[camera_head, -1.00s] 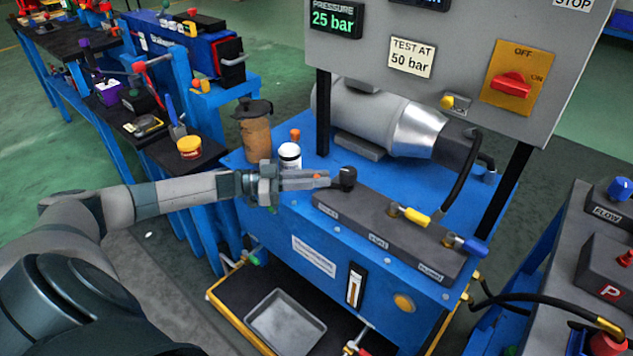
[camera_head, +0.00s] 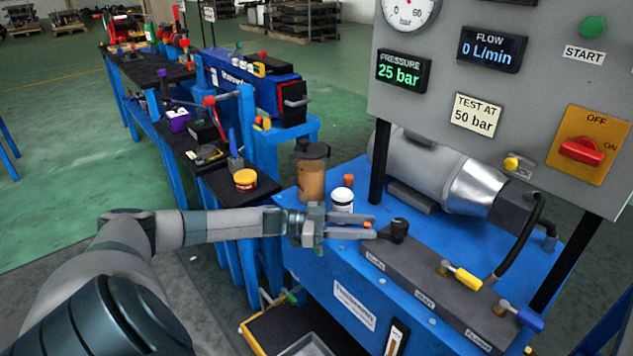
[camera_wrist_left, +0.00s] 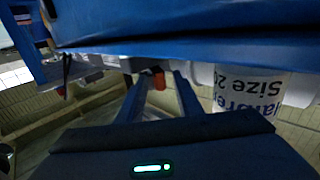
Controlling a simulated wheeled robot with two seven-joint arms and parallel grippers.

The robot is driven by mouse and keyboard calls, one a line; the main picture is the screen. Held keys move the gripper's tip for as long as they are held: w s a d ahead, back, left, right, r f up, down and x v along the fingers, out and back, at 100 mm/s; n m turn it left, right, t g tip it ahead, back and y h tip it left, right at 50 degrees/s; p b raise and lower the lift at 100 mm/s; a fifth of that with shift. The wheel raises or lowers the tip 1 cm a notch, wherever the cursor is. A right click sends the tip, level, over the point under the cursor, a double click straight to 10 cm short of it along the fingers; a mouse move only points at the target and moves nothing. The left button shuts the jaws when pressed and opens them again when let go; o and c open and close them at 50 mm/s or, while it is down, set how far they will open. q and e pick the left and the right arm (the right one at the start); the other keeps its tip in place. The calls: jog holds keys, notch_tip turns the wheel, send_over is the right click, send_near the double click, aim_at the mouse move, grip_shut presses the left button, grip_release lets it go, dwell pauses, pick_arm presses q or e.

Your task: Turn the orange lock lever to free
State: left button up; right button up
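A small orange piece (camera_head: 367,224), which I take for the lock lever, shows at my left gripper's fingertips in the head view. It sits just left of a black knob (camera_head: 398,230) on the dark valve block (camera_head: 430,278). My left gripper (camera_head: 368,231) reaches in from the left over the blue bench, fingers spread apart. In the left wrist view an orange-red piece (camera_wrist_left: 158,79) shows between the two separated fingers; contact cannot be told. The lever's angle is too small to read. My right gripper is not in view.
A white can (camera_head: 342,201) stands close behind my left gripper, with a brown jar (camera_head: 312,172) behind it. Yellow (camera_head: 467,279) and blue (camera_head: 529,319) valve handles lie right along the block. A grey control panel (camera_head: 540,110) overhangs the bench at right.

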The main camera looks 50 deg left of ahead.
pick_arm(q)
jog(key=v, duration=1.6)
jog(key=shift+s+a, duration=0.1)
